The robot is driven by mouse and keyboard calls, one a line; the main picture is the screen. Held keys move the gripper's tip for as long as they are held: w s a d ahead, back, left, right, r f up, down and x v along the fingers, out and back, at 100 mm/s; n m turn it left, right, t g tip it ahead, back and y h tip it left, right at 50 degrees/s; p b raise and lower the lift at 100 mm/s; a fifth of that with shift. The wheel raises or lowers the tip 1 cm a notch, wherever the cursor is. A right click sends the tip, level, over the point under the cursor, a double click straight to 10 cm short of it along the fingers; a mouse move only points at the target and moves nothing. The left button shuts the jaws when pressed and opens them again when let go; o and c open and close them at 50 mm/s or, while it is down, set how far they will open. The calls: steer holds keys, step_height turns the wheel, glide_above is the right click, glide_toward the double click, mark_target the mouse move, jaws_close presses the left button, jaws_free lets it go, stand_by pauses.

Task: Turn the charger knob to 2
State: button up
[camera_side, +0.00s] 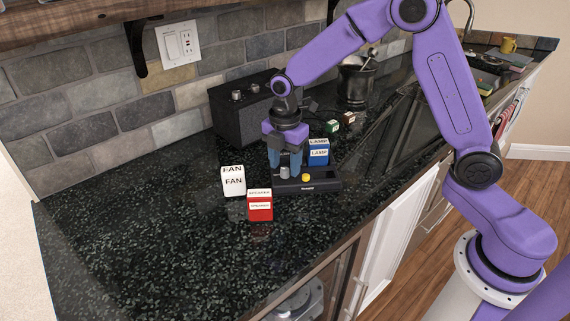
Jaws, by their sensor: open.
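A black flat panel (325,184) lies on the dark countertop, with a whitish knob (284,172) near its left end and a yellow knob (305,177) right of it. I cannot read any marks or knob settings, and I cannot tell which knob is the charger's. My gripper (284,166) points down over the panel's left end. Its blue fingers are open, with the whitish knob between or just in front of them. Whether they touch it is unclear.
A white FAN block (232,181) and a red block (260,206) stand left of the panel; a blue LAMP block (318,153) stands behind it. A dark speaker-like box (237,112) and a mortar (355,85) stand farther back. The left counter is clear.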

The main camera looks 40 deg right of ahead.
steer(key=shift+f, duration=0.55)
jaws_close()
